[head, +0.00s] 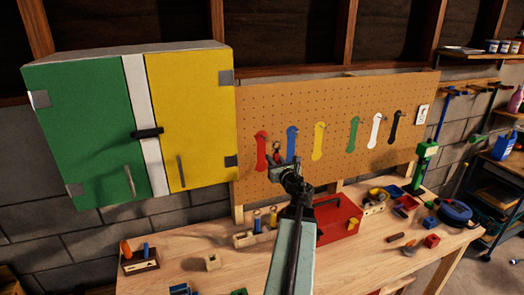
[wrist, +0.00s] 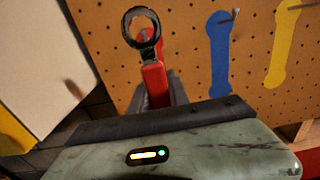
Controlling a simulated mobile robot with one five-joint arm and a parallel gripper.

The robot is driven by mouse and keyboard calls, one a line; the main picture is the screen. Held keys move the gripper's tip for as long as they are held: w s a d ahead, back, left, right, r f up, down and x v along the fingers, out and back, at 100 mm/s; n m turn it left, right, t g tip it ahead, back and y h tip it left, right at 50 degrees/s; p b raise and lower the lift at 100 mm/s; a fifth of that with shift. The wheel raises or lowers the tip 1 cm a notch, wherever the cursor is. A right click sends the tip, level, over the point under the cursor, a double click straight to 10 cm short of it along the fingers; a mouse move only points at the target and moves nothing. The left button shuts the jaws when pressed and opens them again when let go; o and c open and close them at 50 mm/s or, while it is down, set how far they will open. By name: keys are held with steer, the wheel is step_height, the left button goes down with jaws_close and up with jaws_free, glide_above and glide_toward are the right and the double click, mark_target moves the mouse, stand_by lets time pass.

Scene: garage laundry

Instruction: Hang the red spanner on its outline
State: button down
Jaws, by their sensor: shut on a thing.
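The red spanner stands upright in my gripper (head: 282,162), its dark ring end up. In the wrist view the spanner (wrist: 154,82) shows its ring (wrist: 142,28) and red handle above the dark jaws, which are shut on it. The red outline (head: 261,150) is at the left end of the row on the pegboard (head: 330,100). In the head view my gripper is in front of the board, just right of the red outline and low over the blue outline (head: 292,141). I cannot tell the gap between spanner and board.
Yellow (head: 319,140), green (head: 353,134), white (head: 376,130) and black (head: 396,127) outlines with pegs continue right. A green and yellow cabinet (head: 90,135) juts out at left. A red toolbox (head: 336,216) and small tools stand on the workbench (head: 220,280) below.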

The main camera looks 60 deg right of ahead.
mark_target(261, 148)
steer(key=shift+w+a+f+b+x, duration=0.1)
steer(key=shift+f+b+x, duration=0.05)
steer(key=shift+x, duration=1.25)
steer(key=shift+w+a+f+b+x, duration=0.1)
steer(key=shift+a+f+x, duration=0.05)
steer(key=shift+x, duration=1.25)
steer(key=shift+w+a+f+b+x, duration=0.1)
steer(key=shift+f+b+x, duration=0.05)
steer(key=shift+x, duration=1.25)
steer(key=shift+w+d+r, duration=0.1)
steer(key=shift+d+r, duration=0.05)
steer(key=shift+r, duration=0.1)
steer(key=shift+w+f+b, duration=0.1)
steer(key=shift+w+b, duration=0.05)
steer(key=shift+b, duration=0.3)
